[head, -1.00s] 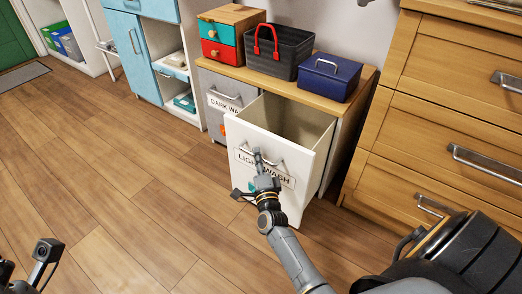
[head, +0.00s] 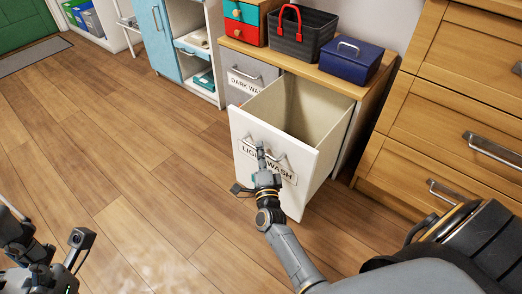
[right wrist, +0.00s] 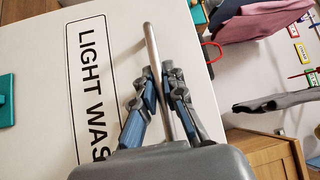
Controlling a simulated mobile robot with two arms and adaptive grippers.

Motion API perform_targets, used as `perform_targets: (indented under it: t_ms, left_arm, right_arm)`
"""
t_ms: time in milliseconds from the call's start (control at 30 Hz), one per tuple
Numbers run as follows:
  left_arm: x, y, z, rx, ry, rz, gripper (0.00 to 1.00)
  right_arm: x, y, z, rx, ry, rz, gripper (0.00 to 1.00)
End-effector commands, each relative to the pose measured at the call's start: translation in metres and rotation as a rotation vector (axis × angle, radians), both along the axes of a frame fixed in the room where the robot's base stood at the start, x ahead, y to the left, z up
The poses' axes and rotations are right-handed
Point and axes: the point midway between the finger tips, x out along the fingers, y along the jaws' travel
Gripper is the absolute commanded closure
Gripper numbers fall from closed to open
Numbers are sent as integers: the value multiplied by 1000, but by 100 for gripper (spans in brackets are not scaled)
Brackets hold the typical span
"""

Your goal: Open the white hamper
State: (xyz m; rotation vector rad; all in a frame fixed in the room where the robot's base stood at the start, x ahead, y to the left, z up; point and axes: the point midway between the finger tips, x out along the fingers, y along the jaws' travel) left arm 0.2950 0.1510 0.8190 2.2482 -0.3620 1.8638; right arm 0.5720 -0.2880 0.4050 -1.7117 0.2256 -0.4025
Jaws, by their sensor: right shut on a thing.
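The white hamper (head: 314,170) is a pull-out bin with a "LIGHT WASH" label, and it stands drawn out from its cabinet with its open top showing a pale, empty-looking inside. My right gripper (head: 262,152) is at its front, shut on the metal bar handle. In the right wrist view the fingers (right wrist: 160,90) close around the handle bar (right wrist: 153,50), beside the label (right wrist: 90,85). My left gripper (head: 22,240) is at the lower left edge, over the floor and away from the hamper; its fingers are not clear.
The grey "DARK WASH" hamper (head: 246,78) is closed beside it. A dark basket with red handle (head: 300,35) and a blue box (head: 350,60) stand on the cabinet top. A wooden drawer unit (head: 455,110) is close on the right. Floor (head: 130,150) at left is clear.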

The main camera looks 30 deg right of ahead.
Motion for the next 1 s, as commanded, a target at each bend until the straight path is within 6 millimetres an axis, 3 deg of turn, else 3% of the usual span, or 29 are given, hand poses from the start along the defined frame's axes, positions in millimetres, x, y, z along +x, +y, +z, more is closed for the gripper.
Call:
perform_targets:
  t_ms: [33, 133, 167, 533, 1000]
  left_arm:
    - [0, 0, 1, -2, -2, 0, 25]
    - [-1, 1, 2, -4, -6, 1, 25]
    - [-1, 1, 2, -4, -7, 1, 25]
    - [-1, 2, 4, -10, -13, 5, 25]
    - [-1, 1, 3, -6, -10, 2, 25]
  right_arm:
    - [0, 0, -1, 1, 3, 1, 88]
    - [0, 0, -1, 1, 3, 1, 68]
    - [0, 0, -1, 2, 3, 1, 66]
    - [-6, 2, -2, 1, 2, 0, 66]
    - [-88, 35, -15, 1, 4, 0, 66]
